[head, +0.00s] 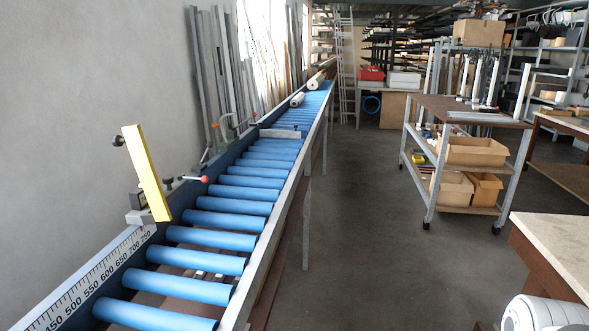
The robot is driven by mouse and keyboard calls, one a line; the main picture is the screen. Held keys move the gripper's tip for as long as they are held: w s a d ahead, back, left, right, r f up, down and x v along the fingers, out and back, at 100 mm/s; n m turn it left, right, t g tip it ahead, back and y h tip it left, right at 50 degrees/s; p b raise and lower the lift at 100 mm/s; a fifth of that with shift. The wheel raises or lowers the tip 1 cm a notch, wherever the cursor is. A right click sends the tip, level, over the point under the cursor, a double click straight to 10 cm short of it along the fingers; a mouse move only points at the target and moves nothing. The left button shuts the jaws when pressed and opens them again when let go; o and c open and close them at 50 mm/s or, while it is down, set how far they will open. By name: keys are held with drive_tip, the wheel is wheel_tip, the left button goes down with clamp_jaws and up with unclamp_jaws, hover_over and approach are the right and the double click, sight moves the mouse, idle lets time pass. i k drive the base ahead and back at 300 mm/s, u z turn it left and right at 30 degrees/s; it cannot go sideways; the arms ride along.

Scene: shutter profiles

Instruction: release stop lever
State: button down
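A length stop with an upright yellow plate (147,173) sits on the left rail of the roller conveyor (263,255), at the high end of the visible scale (95,272). The plate leans slightly. A black knob (118,141) sticks out at its upper left. Beside the stop, a thin lever with a red ball end (204,179) points right over the conveyor's left edge, roughly level. I cannot tell whether this lever belongs to the stop or whether it is clamped. My gripper is not in view.
Blue rollers (231,207) run away to the back, with a crossbar (280,133) and pale rolls (298,99) farther along. Profiles lean on the left wall. A wheeled cart (468,108) with boxes and a pale-topped table (560,246) stand right. Grey floor (370,230) lies clear between.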

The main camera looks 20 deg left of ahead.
sight(204, 179)
drive_tip(key=u, duration=0.3)
drive_tip(key=i, duration=1.4)
drive_tip(key=u, duration=0.65)
drive_tip(key=k, duration=0.9)
drive_tip(key=u, duration=0.2)
drive_tip(key=i, duration=0.9)
drive_tip(key=z, duration=0.1)
